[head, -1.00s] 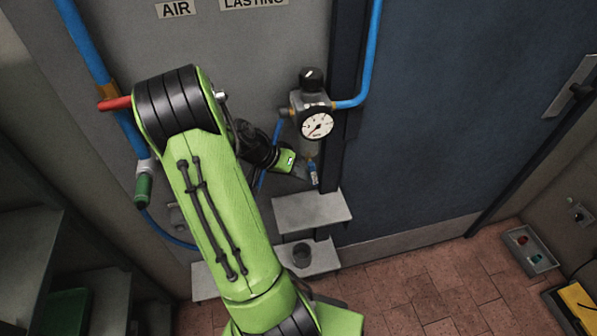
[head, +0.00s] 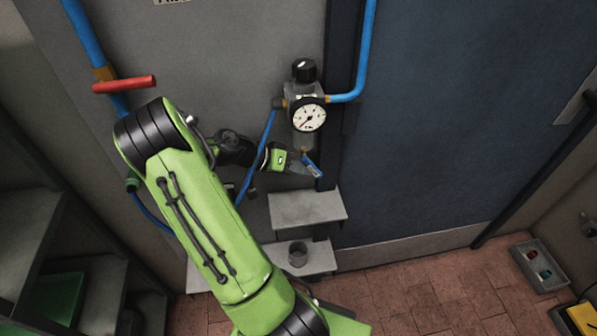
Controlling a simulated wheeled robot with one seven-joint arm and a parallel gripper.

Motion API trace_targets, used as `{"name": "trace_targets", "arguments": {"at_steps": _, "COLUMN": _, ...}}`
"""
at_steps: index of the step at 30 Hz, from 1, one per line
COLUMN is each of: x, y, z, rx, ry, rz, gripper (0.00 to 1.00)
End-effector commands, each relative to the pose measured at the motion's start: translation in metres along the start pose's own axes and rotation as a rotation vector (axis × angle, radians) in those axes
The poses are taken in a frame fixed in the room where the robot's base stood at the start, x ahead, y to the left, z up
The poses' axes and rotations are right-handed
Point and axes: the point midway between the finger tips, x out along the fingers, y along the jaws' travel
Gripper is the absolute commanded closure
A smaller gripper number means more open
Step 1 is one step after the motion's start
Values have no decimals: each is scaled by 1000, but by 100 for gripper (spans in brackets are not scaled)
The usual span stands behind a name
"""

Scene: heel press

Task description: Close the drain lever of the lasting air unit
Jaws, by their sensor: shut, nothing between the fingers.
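The air unit (head: 304,100) with a black knob and a round white gauge (head: 309,116) hangs on the grey panel. Below its bowl a small blue drain lever (head: 314,167) slants down to the right. My gripper (head: 298,167) is shut and empty, its tip just left of the lever. I cannot tell whether the tip touches it. My green arm comes in from below and hides part of the panel left of the unit.
A red-handled valve (head: 124,84) sits on the blue pipe at upper left. A grey step shelf (head: 306,208) lies under the unit, with a grey cup (head: 298,254) on the lower ledge. A dark blue door (head: 440,130) stands at right.

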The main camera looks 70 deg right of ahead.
Motion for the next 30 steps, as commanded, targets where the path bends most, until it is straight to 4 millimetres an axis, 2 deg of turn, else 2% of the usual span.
{"name": "trace_targets", "arguments": {"at_steps": 2, "x": 7, "y": -5, "z": 6, "rx": -20, "ry": 72, "rz": 84, "gripper": 100}}
{"name": "trace_targets", "arguments": {"at_steps": 7, "x": 14, "y": -3, "z": 4, "rx": -35, "ry": 295, "rz": 324, "gripper": 100}}
{"name": "trace_targets", "arguments": {"at_steps": 12, "x": 16, "y": 3, "z": -1, "rx": -38, "ry": 422, "rz": 460, "gripper": 100}}
{"name": "trace_targets", "arguments": {"at_steps": 30, "x": 24, "y": 16, "z": -13, "rx": -45, "ry": 513, "rz": 561, "gripper": 100}}
